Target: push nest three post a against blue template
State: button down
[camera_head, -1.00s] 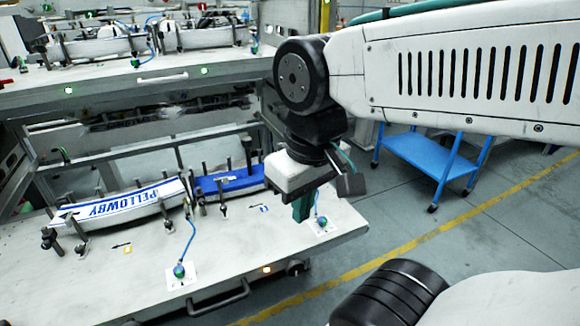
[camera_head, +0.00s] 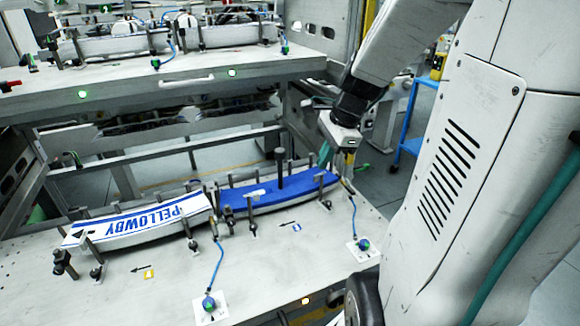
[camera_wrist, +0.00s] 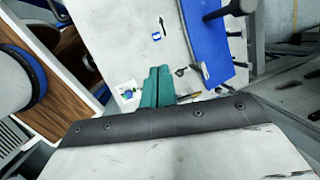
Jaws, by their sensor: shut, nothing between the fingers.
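The blue template (camera_head: 270,193) lies in the right-hand nest on the lower shelf, with several dark posts around it. It also shows in the wrist view (camera_wrist: 212,50), at the top right. Which post is post a cannot be told. My gripper (camera_head: 328,155) is behind the right end of the blue template in the head view, partly hidden by its own housing. In the wrist view my gripper's teal fingers (camera_wrist: 157,85) are together and empty, apart from the blue template.
A white template marked PELLOWBY (camera_head: 140,222) lies in the nest to the left. Blue cables rise from green-and-blue knobs (camera_head: 209,303) at the shelf's front. An upper shelf (camera_head: 130,85) with more nests hangs above. The front strip of the lower shelf is mostly clear.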

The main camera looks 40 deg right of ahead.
jog(key=d+f+m+t, duration=0.1)
jog(key=d+f+m, duration=0.5)
jog(key=d+m, duration=0.5)
jog(key=shift+n+h, duration=0.3)
jog(key=shift+n, duration=0.4)
jog(key=x, duration=0.3)
jog(key=w+x, duration=0.1)
jog(key=x, duration=0.3)
jog(key=d+x, duration=0.1)
jog(key=x, duration=0.2)
jog(key=shift+w, duration=0.5)
jog(key=shift+w+a, duration=0.2)
jog(key=shift+w, duration=0.25)
